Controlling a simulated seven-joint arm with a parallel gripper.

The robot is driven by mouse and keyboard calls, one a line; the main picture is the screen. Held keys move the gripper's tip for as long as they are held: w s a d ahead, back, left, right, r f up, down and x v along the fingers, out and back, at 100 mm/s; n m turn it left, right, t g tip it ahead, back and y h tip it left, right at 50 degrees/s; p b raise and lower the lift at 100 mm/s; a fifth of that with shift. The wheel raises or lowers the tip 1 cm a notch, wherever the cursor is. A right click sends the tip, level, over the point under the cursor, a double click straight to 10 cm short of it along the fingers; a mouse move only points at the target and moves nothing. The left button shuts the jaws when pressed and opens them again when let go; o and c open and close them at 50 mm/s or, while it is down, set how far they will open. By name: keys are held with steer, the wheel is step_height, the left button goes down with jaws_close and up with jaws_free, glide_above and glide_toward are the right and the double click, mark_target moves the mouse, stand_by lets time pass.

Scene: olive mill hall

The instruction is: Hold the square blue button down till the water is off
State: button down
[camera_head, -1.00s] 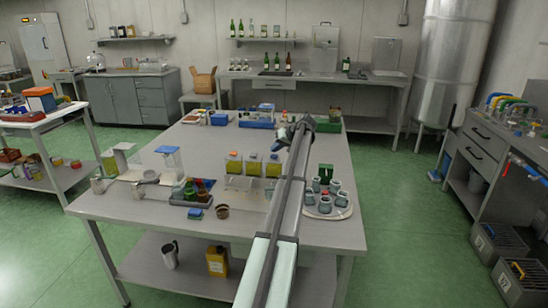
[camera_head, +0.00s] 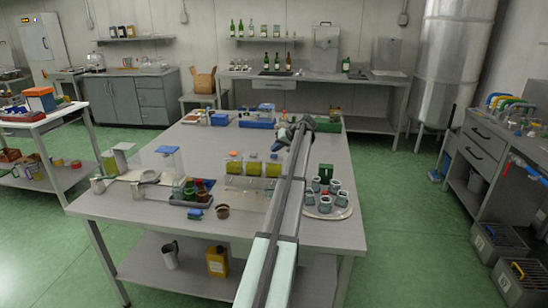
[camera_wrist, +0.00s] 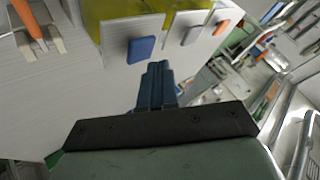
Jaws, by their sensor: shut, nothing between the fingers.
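The square blue button (camera_wrist: 141,49) is on the white front of a unit with a yellow-green tank (camera_wrist: 122,22) in the wrist view. A grey button (camera_wrist: 192,36) and an orange button (camera_wrist: 221,28) are to its right. My gripper (camera_wrist: 155,68) is shut and empty, its fingertips just below and right of the blue button, seemingly apart from it. The blue button cannot be made out there, and I cannot see whether water runs.
A round tray (camera_head: 336,214) with several grey cups stands right of my arm. A dark tray (camera_head: 184,201) with small jars and a brown cup (camera_head: 222,211) are at the table's front left. A blue crate (camera_head: 256,123) is behind the tanks.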

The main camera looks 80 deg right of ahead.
mark_target(276, 156)
steer(key=shift+f, duration=0.15)
steer(key=shift+f, duration=0.3)
steer(key=shift+f, duration=0.55)
stand_by(2.3)
steer(key=shift+r, duration=0.1)
stand_by(1.5)
steer(key=shift+r, duration=0.9)
steer(key=shift+r, duration=2.5)
